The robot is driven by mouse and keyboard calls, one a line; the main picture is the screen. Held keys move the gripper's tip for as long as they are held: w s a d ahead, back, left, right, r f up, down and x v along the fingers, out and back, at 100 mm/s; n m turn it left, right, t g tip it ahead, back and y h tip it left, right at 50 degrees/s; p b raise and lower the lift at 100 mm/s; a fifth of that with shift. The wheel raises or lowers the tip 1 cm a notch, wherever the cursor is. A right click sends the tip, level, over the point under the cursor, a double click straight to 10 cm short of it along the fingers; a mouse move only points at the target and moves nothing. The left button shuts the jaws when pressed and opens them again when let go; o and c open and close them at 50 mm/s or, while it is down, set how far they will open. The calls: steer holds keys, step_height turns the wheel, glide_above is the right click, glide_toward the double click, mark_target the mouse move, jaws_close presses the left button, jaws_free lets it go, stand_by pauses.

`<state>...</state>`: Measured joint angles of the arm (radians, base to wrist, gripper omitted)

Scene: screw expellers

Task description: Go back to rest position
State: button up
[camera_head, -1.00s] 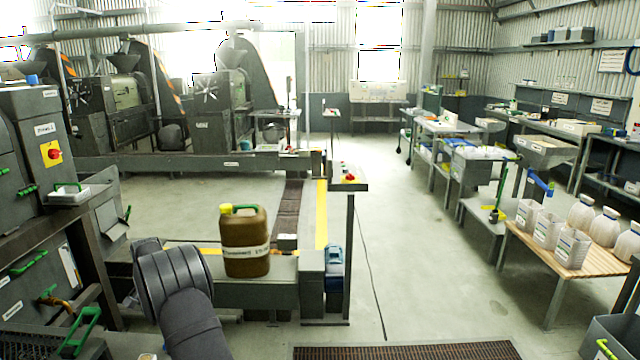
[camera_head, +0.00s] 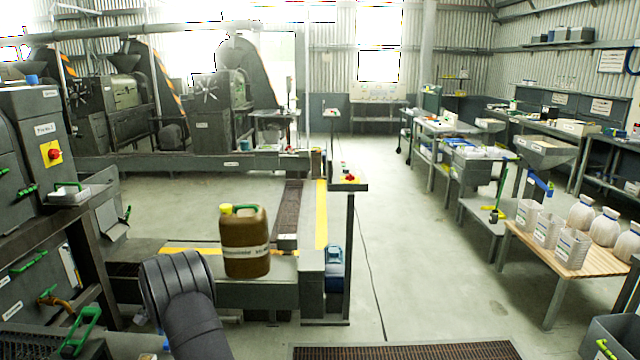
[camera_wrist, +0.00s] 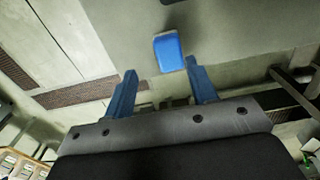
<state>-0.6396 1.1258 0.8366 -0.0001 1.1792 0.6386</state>
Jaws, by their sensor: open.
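My gripper (camera_wrist: 160,88) shows in the wrist view with its two blue fingers spread apart and nothing between them. Beyond the fingertips, a blue object (camera_wrist: 168,52) lies over the grey-green floor, apart from the gripper. In the head view part of my dark arm shows at the bottom left. The gripper itself is out of that view, below or hidden by the arm.
A brown jerrycan (camera_head: 245,240) with a yellow cap stands upright on a low grey bench, close to my arm. A control post (camera_head: 348,185) stands right of it. A wooden table (camera_head: 545,250) with white containers stands at right. The central floor is clear.

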steer(key=w+d+r, duration=0.1)
steer(key=d+r, duration=0.5)
steer(key=d, duration=0.5)
steer(key=a, duration=0.3)
steer(key=s+a, duration=0.1)
steer(key=a, duration=0.3)
steer(key=a+f, duration=0.1)
steer(key=a, duration=0.2)
steer(key=shift+s+a+f, duration=0.1)
steer(key=shift+s+a, duration=0.05)
steer(key=shift+a, duration=0.25)
steer(key=s+a+f, duration=0.1)
steer(key=a, duration=0.2)
steer(key=s+a+f, duration=0.1)
steer(key=a, duration=0.3)
steer(key=s+a+f, duration=0.2)
steer(key=a, duration=0.1)
steer(key=shift+a, duration=0.3)
steer(key=shift+f, duration=0.7)
